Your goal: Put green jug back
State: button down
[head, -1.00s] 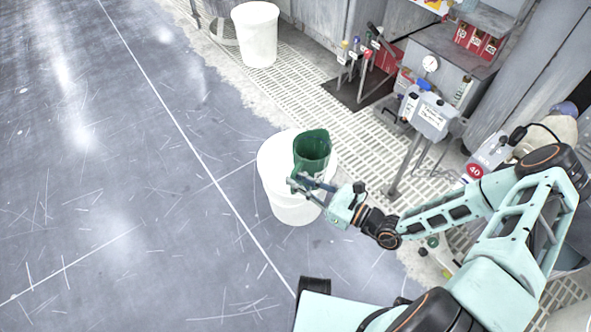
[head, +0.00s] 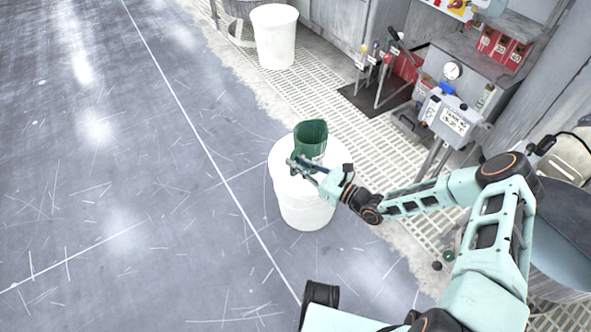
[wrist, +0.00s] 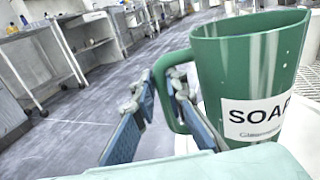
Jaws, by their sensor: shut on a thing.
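The green jug (head: 311,141) is upright, over or on the white lidded drum (head: 306,206); I cannot tell whether its base touches the lid. In the wrist view the green jug (wrist: 245,62) shows a white label reading "SOAP", with its handle towards my gripper. My gripper (head: 297,166) is shut on the jug's handle, its two blue-grey fingers (wrist: 160,90) on either side of it. The jug's base is hidden in the wrist view.
Another white bin (head: 274,38) stands at the back on the floor grating. Valve handles (head: 382,65) and a grey control box (head: 452,115) stand to the right. The grey floor on the left is clear. Benches (wrist: 50,50) show far off in the wrist view.

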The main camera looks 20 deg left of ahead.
jog(key=f, duration=0.2)
jog(key=f+b, duration=0.1)
jog(key=shift+w+a+f, duration=0.25)
jog(key=shift+w+f, duration=0.05)
jog(key=shift+w, duration=0.1)
jog(key=shift+f, duration=0.2)
jog(key=c, duration=2)
grip_release()
jog(key=shift+o, duration=0.2)
jog(key=p+v, duration=0.2)
jog(key=v, duration=0.9)
jog(key=shift+w, duration=0.2)
